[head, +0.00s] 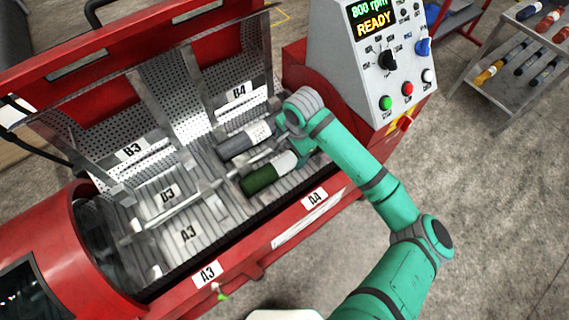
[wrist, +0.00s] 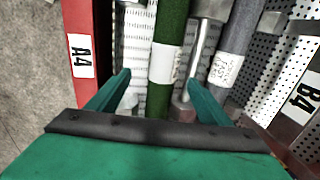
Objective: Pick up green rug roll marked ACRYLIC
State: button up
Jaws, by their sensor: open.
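The green rug roll (head: 262,178) lies in the A4 cradle of the red machine, beside the front wall. A white label wraps it near its right end; the writing is too small to read. In the wrist view the green roll (wrist: 172,25) runs between my open fingers, its white label (wrist: 162,64) just ahead of them. My gripper (wrist: 160,85) is open over the roll, with a finger on either side and nothing held. In the head view my arm's wrist hides the roll's right end.
A grey rug roll (head: 236,143) lies parallel behind it; it also shows in the wrist view (wrist: 233,40). A metal bar (wrist: 203,50) runs between the two rolls. The perforated lid (head: 190,95) stands open behind. The control panel (head: 385,60) rises at the right. The A3 cradle (head: 190,235) is empty.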

aim_at(284, 161)
jog(key=f, duration=0.3)
jog(key=a+f, duration=0.1)
jog(key=shift+w+f, duration=0.3)
jog(key=shift+f, duration=0.1)
jog(key=shift+w+a+f, duration=0.15)
jog(key=shift+w+f, duration=0.05)
jog(key=shift+f, duration=0.75)
jog(key=shift+w+a+f, duration=0.1)
jog(key=shift+w+f, duration=0.15)
jog(key=shift+f, duration=0.7)
jog(key=shift+w+a+f, duration=0.15)
jog(key=shift+w+f, duration=0.05)
jog(key=shift+f, duration=0.75)
jog(key=shift+r, duration=0.1)
jog(key=c, duration=1.6)
jog(key=shift+r, duration=0.1)
